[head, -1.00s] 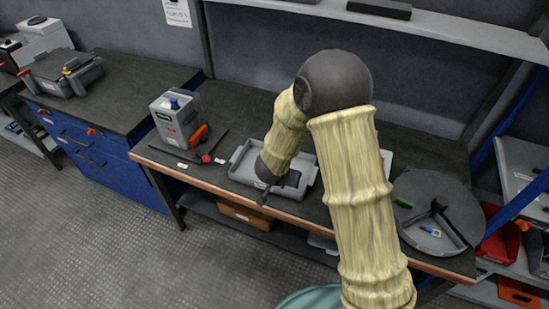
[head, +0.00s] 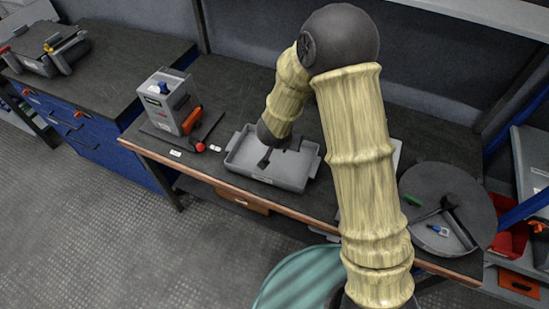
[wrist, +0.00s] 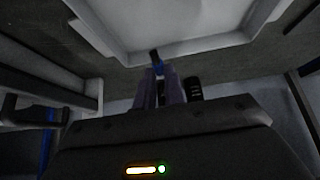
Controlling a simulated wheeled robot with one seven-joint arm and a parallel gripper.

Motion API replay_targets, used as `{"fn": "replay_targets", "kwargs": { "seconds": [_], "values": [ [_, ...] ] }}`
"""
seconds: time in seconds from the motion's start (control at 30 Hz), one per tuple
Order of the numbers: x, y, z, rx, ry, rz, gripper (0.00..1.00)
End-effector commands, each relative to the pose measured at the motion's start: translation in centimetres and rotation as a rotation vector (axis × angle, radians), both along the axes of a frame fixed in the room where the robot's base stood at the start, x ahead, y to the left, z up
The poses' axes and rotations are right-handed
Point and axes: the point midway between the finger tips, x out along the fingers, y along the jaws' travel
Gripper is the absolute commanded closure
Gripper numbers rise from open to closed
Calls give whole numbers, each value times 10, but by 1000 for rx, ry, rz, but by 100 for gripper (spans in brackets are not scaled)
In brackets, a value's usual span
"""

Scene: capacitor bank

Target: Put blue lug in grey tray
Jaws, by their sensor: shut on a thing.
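The grey tray (head: 240,172) sits on the bench near its front edge. In the wrist view the tray's pale rim (wrist: 180,52) fills the top. My gripper (head: 266,160) points down over the tray's inside in the head view. In the wrist view my gripper (wrist: 157,80) is shut on the blue lug (wrist: 156,60), a small dark-blue piece sticking out past the fingertips. The head view does not show the lug; the hand hides it. Whether the lug touches the tray cannot be told.
A grey box device (head: 160,105) with a blue top piece stands on a dark mat left of the tray. A round grey turntable (head: 465,195) with a green, a blue and a black piece is at the right. A teal round top (head: 295,280) is in front.

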Motion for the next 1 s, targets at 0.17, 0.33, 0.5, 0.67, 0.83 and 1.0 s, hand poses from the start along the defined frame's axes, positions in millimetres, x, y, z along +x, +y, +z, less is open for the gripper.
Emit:
{"fn": "replay_targets", "kwargs": {
  "seconds": [0.17,0.33,0.5,0.67,0.83,1.0],
  "values": [
    [0,-1,-24,-2,4,-2,100],
    [0,-1,-55,-1,3,-2,100],
    [0,-1,-63,0,1,-1,100],
    [1,-2,-62,0,0,-5,100],
    [1,-4,-71,-2,3,-7,100],
    [1,-5,-95,-2,4,-9,100]
  ]
}}
